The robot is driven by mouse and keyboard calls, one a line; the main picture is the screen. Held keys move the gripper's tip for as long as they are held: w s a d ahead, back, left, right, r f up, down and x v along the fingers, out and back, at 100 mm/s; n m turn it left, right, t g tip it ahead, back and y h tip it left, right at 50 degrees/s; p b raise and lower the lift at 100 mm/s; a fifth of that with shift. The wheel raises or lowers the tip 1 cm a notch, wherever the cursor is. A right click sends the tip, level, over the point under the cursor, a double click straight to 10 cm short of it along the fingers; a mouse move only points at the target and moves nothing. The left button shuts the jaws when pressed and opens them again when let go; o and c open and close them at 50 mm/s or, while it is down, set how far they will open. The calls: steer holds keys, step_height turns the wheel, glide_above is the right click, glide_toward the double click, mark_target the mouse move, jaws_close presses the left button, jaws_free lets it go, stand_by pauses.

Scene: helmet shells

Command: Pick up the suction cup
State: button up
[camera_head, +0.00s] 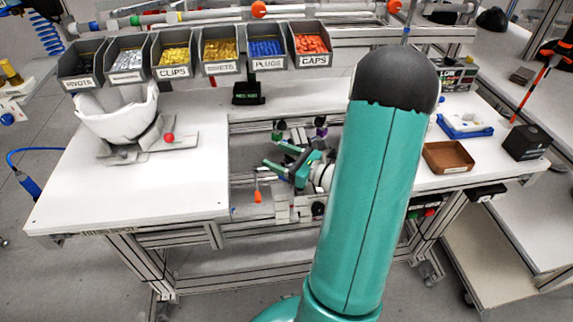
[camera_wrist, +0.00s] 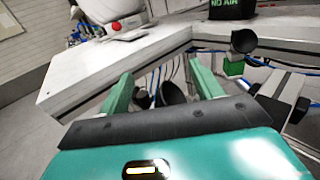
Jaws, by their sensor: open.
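Several small black cups stand by the gap in the bench; I cannot tell which is the suction cup meant. A black cup on a green base (camera_wrist: 242,42) is right of my fingers in the wrist view; it appears at the gap's back in the head view (camera_head: 278,131). A cup with a purple part (camera_head: 320,128) is right of it. Another dark cup (camera_wrist: 173,92) shows between my fingers, partly hidden by my gripper's body. My gripper (camera_head: 275,154), also in the wrist view (camera_wrist: 160,76), is open with green fingers pointing left. It appears to hold nothing.
Labelled bins (camera_head: 220,68) line the back. A black box (camera_head: 248,97) stands behind the gap. A brown tray (camera_head: 448,157) is at right. The left bench front is clear.

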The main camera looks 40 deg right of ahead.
steer(key=c, duration=1)
steer(key=shift+r, duration=0.15)
steer(key=shift+c, duration=0.2)
